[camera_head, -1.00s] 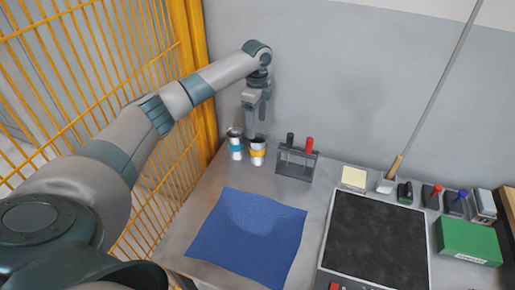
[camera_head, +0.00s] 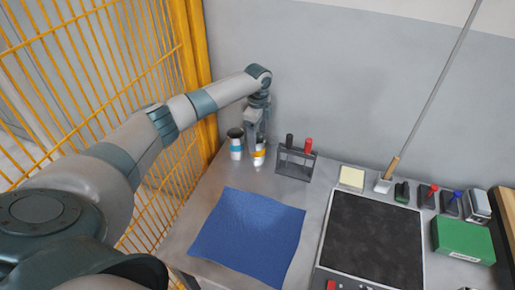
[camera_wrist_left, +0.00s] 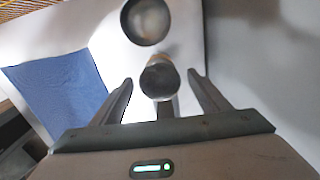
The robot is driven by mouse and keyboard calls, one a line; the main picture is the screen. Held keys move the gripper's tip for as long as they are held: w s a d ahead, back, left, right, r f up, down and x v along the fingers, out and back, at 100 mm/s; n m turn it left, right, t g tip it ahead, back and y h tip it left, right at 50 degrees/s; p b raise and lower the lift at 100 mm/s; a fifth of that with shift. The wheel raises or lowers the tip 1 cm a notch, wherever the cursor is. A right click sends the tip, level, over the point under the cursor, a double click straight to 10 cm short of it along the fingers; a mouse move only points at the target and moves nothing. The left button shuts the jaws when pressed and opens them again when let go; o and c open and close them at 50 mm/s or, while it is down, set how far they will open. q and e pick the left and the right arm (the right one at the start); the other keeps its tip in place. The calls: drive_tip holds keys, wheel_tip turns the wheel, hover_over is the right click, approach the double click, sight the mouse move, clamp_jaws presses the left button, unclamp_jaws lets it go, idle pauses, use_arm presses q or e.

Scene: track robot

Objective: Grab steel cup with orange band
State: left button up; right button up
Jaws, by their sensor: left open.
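The steel cup with an orange band (camera_head: 259,154) stands upright on the grey table in the head view, partly hidden behind my left gripper (camera_head: 256,142). That gripper is open and points down at the cup. In the left wrist view, a cup's dark round mouth (camera_wrist_left: 160,80) lies between the two spread fingers; its band is hardly visible there. A similar cup with a blue band (camera_head: 236,149) stands just left of the orange-banded one. A second cup mouth (camera_wrist_left: 147,20) shows beyond the fingers in the wrist view. My right gripper is not in view.
A rack with black and red handled tools (camera_head: 296,160) stands just right of the cups. A blue cloth (camera_head: 248,235) lies in front. A yellow mesh fence (camera_head: 110,75) is at left and a grey wall behind. A dark mat (camera_head: 372,240) lies at right.

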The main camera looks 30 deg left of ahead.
use_arm(q)
drive_tip(key=shift+f, duration=0.75)
drive_tip(key=c, duration=1.4)
drive_tip(key=shift+r, duration=0.1)
wheel_tip(320, 180, up, 10)
drive_tip(key=b, duration=0.2)
drive_tip(key=shift+b, duration=0.35)
